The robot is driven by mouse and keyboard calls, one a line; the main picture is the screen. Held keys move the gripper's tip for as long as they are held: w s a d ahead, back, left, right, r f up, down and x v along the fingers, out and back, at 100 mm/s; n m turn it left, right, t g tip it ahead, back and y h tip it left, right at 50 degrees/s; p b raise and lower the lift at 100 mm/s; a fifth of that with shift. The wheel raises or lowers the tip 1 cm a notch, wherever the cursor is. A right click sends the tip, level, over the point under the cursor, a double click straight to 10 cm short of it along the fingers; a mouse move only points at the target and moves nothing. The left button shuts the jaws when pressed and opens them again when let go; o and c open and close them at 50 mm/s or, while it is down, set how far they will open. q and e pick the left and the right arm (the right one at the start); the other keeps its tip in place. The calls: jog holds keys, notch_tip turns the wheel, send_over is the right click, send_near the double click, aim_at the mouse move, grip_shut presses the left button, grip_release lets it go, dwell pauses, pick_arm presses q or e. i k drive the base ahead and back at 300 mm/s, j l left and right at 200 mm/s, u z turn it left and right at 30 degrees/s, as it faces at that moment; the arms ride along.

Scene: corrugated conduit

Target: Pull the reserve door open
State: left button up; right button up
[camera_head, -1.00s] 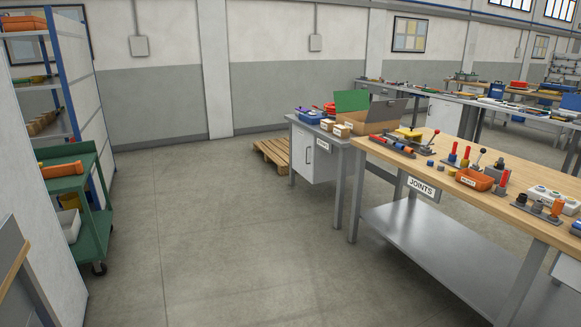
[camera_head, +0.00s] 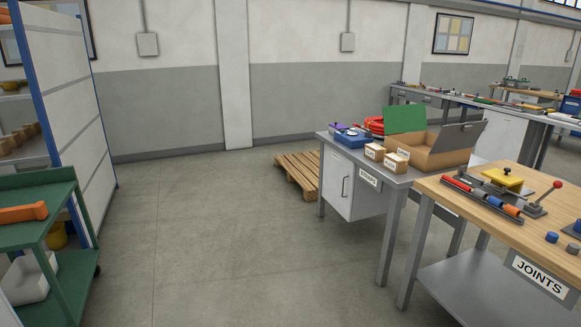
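A grey table (camera_head: 395,182) stands right of centre with a white cabinet under its left end. The cabinet's front door (camera_head: 339,184) has a dark vertical bar handle (camera_head: 345,188) and appears shut. No "reserve" wording is readable on it; a small label (camera_head: 369,178) on the table's front edge is too small to read. Neither of my grippers is in view.
A wooden pallet (camera_head: 299,174) lies behind the cabinet. A green cart (camera_head: 62,245) stands at the left by a shelving rack. A wood-topped bench with a JOINTS sign (camera_head: 540,275) stands at the right. The middle floor is clear.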

aim_at(339, 171)
jog(key=i, duration=2.05)
